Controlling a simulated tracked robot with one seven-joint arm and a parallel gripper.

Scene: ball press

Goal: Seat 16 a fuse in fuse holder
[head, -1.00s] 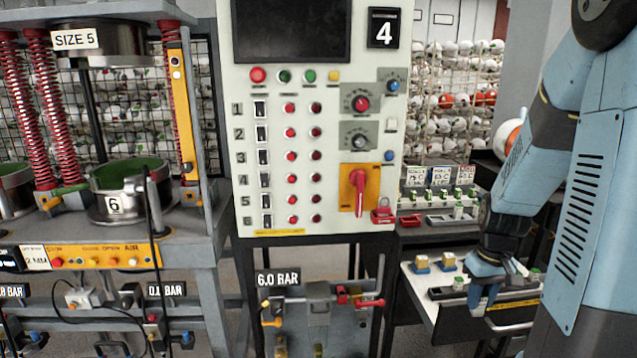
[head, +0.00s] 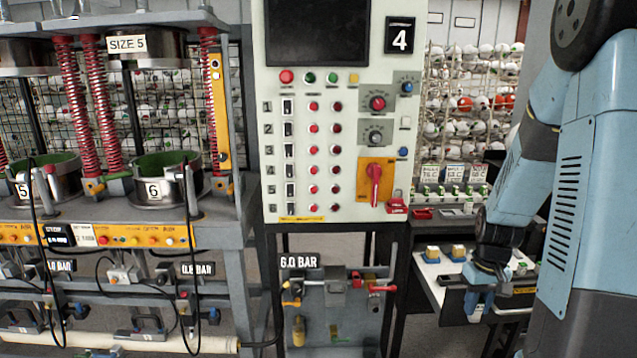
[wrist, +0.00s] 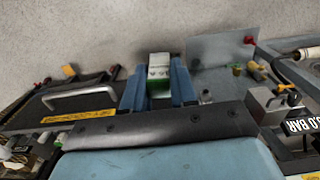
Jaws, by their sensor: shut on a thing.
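My gripper (head: 480,308) hangs low at the right in the head view, in front of the shelf beside the tall control panel. In the wrist view, my gripper's blue fingers (wrist: 158,88) are shut on a small white and green block (wrist: 159,70), which looks like the fuse. Its marking is too small to read. Several similar white and green fuses (head: 455,190) stand in a row under label cards on the upper shelf in the head view. I cannot make out which thing is the fuse holder.
The control panel (head: 330,110) with a red rotary handle (head: 375,185) stands in the middle. Under it is a plate marked 6.0 BAR (head: 299,261) with valves. The ball presses (head: 160,175) stand at the left. A tray (head: 430,262) with small blocks is left of my gripper.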

